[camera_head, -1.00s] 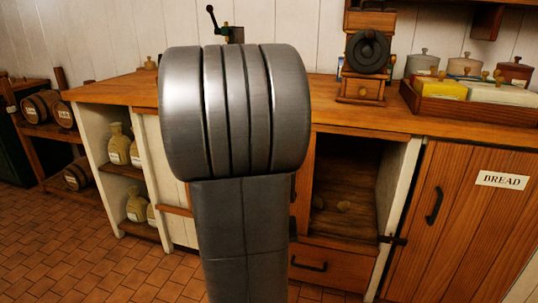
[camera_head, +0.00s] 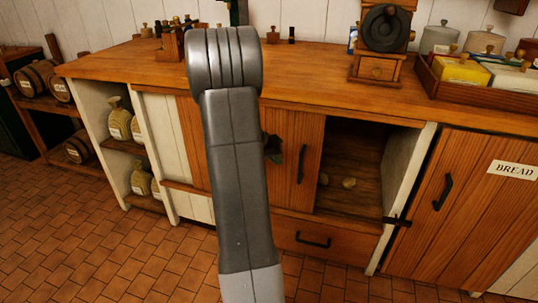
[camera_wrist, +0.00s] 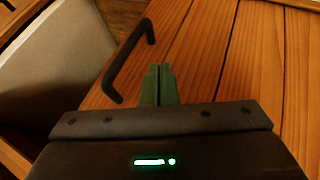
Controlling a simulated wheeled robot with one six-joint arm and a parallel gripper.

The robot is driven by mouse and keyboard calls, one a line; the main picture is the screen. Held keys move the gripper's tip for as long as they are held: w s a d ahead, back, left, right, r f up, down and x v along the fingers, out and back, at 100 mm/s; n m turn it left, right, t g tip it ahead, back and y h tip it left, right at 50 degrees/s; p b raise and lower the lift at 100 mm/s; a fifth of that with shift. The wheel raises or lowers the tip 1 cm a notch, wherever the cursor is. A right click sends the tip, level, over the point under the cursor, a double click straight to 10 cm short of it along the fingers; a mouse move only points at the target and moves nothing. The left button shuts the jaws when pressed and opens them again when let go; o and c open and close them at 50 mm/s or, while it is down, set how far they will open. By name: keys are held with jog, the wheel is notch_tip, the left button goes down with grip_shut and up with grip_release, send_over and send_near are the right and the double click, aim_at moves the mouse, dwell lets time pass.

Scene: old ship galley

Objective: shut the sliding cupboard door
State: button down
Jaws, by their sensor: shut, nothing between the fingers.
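The sliding cupboard door (camera_head: 310,140) is a reddish wooden panel with a black vertical bar handle (camera_head: 301,165) near its right edge. To its right the cupboard opening (camera_head: 352,170) stands open, showing a dark wooden inside. My gripper (camera_head: 274,150) is in front of the door, left of the handle, partly hidden by my arm. In the wrist view, its green fingers (camera_wrist: 158,72) are shut together and empty, with door planks behind them. The handle also shows there (camera_wrist: 130,62), just left of the fingers and apart from them. Whether the fingertips touch the door is unclear.
A drawer (camera_head: 305,238) with a black handle is below the door. A hinged door labelled BREAD (camera_head: 460,200) is at right, with a dark latch (camera_head: 397,221). Small round things (camera_head: 348,183) lie inside the opening. The counter (camera_head: 310,85) overhangs above. The tiled floor in front is clear.

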jog(key=shift+d+f, duration=0.25)
jog(key=shift+d, duration=0.6)
jog(key=shift+d+f, duration=0.2)
jog(key=shift+d, duration=0.6)
jog(key=shift+d+f, duration=0.25)
jog(key=shift+d, duration=0.6)
jog(key=shift+b, duration=0.3)
jog(key=s+d+b, duration=0.2)
jog(key=s+d, duration=0.3)
jog(key=d, duration=0.8)
jog(key=s+d+b, duration=0.2)
jog(key=s+d, duration=0.3)
jog(key=d, duration=0.9)
jog(key=shift+d, duration=0.2)
jog(key=shift+r, duration=0.1)
